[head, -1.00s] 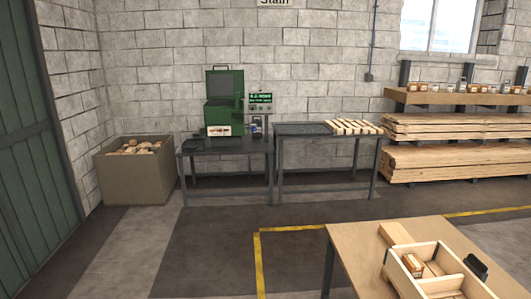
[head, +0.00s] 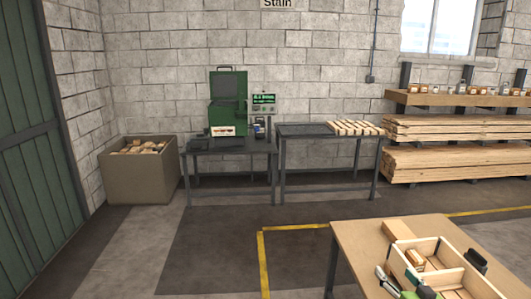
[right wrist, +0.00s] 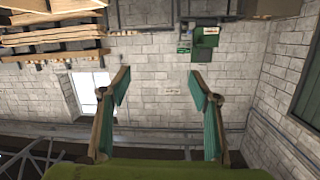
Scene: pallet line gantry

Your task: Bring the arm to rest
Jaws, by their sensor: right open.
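My right gripper (head: 403,284) shows at the bottom of the head view, in front of the wooden tray (head: 440,246) on the near table. Only its fingers and a bit of green show there. In the right wrist view my right gripper (right wrist: 159,80) has its two green-padded fingers wide apart, with nothing between them. That view is upside down and looks across the room to the block wall. I cannot tell whether the gripper touches the tray. My left gripper is not in view.
The near table (head: 350,240) carries the tray, a wooden block (head: 398,229) and a black item (head: 476,261). A green machine (head: 228,100), a bin of wood pieces (head: 140,170) and stacked planks (head: 450,162) stand along the wall. The floor between is clear.

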